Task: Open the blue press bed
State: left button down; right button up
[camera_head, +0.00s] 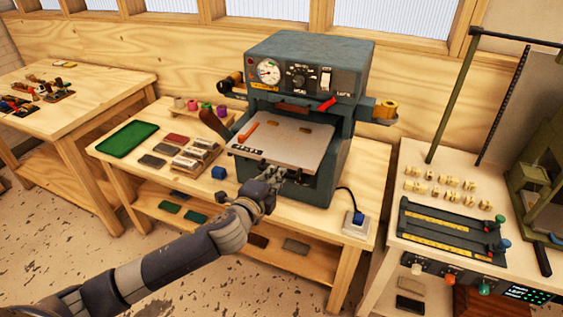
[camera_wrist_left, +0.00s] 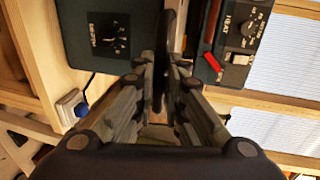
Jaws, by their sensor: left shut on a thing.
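The blue-grey press (camera_head: 312,60) stands on the wooden bench, with a gauge, a dial and a red lever on its upper front. Its pale flat bed (camera_head: 290,143) sits in the opening under the head and sticks out at the front. An orange-red item lies on the bed's left side. My left gripper (camera_head: 272,178) is at the bed's front edge. In the left wrist view my left gripper (camera_wrist_left: 165,82) is shut on a dark thin bar (camera_wrist_left: 166,45), which looks like the bed's handle. The fingers partly hide the grip. My right gripper is out of view.
Left of the press are a green tray (camera_head: 127,139), several small blocks and coloured spools. A blue cube (camera_head: 219,172) is near my left wrist. A plug with a cable (camera_head: 354,222) is at the right front. A second bench with a green frame stands at right.

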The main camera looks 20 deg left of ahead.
pick_arm(q)
jog(key=shift+f+v, duration=0.2)
jog(key=shift+v, duration=0.8)
jog(key=c, duration=1.7)
grip_release()
jog(key=shift+o, duration=0.2)
jog(key=v, duration=1.2)
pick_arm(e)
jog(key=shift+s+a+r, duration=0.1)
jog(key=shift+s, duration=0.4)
